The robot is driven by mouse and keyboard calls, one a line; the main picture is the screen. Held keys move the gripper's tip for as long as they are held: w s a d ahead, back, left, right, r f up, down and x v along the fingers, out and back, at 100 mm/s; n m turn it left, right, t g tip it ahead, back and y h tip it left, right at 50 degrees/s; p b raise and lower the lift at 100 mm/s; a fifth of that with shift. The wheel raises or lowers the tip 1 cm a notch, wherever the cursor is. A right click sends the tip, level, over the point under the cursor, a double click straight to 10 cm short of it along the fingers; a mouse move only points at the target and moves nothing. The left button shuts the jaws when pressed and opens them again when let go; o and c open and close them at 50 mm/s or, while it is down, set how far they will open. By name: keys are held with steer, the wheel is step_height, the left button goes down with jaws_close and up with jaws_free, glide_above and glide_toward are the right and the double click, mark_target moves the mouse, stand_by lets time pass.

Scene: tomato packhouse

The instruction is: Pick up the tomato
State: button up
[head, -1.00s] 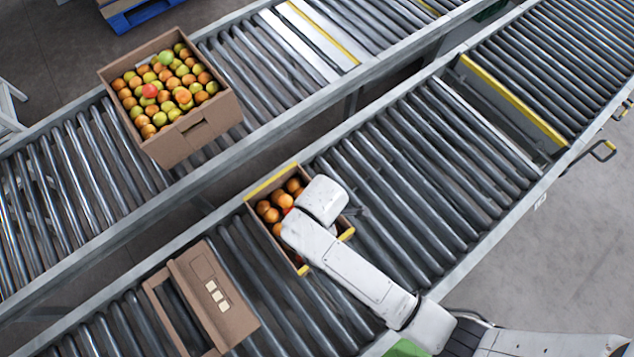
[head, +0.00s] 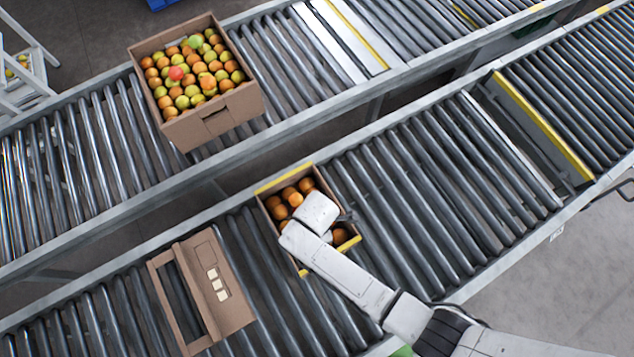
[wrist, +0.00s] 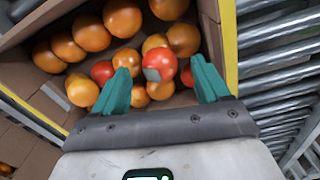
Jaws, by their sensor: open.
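A red tomato with a grey patch (wrist: 159,66) lies among orange ones, between and just beyond my fingertips in the wrist view. My gripper (wrist: 160,70) has two teal fingers spread apart, with nothing held. In the head view my white arm covers part of this box and hides the fingers.
A fuller box (head: 212,118) of orange, green and red fruit stands on the far conveyor. An empty-looking cardboard frame (head: 216,285) lies left of the near box. The rollers (head: 440,190) right of the near box are clear. The box wall (wrist: 229,50) is close to the right finger.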

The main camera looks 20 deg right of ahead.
steer(key=shift+f, duration=1.1)
steer(key=shift+c, duration=0.2)
steer(key=c, duration=0.8)
steer(key=shift+r, duration=0.15)
